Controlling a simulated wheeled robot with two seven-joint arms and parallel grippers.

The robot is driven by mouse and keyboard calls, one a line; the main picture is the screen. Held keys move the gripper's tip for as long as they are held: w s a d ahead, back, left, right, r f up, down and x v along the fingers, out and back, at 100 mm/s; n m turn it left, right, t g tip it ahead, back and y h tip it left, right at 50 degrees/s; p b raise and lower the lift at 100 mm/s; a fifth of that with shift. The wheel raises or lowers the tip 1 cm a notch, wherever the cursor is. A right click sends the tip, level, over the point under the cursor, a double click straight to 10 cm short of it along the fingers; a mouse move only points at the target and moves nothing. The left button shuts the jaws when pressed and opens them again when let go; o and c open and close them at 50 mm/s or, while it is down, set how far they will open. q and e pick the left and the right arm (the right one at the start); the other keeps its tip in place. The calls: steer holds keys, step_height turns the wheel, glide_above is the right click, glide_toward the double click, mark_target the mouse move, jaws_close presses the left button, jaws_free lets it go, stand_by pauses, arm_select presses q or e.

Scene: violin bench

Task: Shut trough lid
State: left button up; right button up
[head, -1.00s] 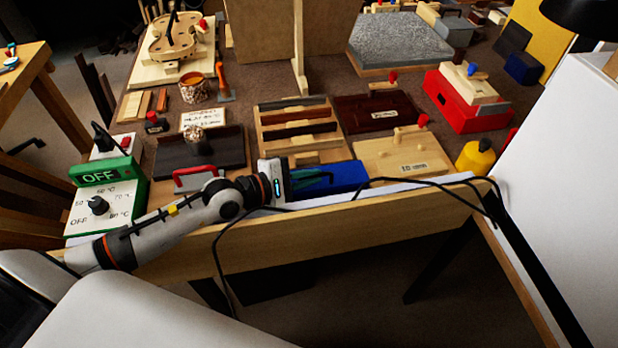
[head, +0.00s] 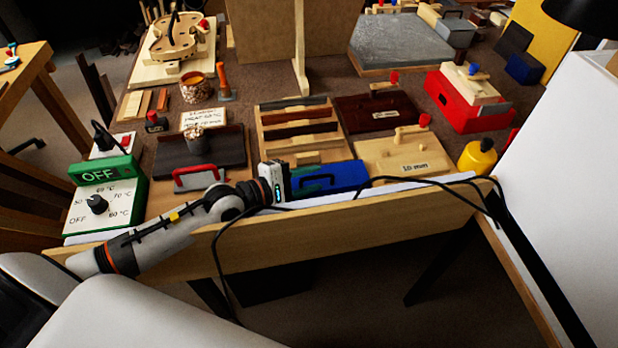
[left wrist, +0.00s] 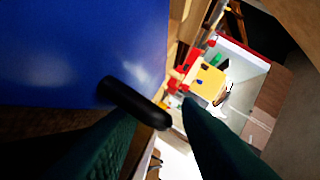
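A blue panel (head: 350,174) with a dark bar handle lies at the front edge of the bench; I take it to be the trough lid, but cannot tell how far it is open. My left gripper (head: 307,183) is at its left part, close to the handle. In the left wrist view the blue surface (left wrist: 75,45) fills the upper left. The black handle (left wrist: 135,102) juts out between the two dark green fingers of my left gripper (left wrist: 162,112), which stand apart. Contact with the handle cannot be told. My right gripper is not in view.
A dark tray with a red handle (head: 200,178) and a green control box (head: 105,172) stand left. A wooden rack (head: 298,130) is behind the blue panel, a light wooden board (head: 403,158) to its right. A black cable (head: 410,183) runs along the front edge.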

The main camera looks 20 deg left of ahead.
arm_select(q)
steer(key=shift+s+a+r, duration=0.1)
steer(key=shift+s+a, duration=0.15)
steer(key=shift+s, duration=0.15)
steer(key=v, duration=1)
steer(key=shift+d, duration=0.1)
steer(key=shift+s+a+r, duration=0.15)
steer(key=shift+s+a, duration=0.15)
steer(key=shift+s, duration=0.15)
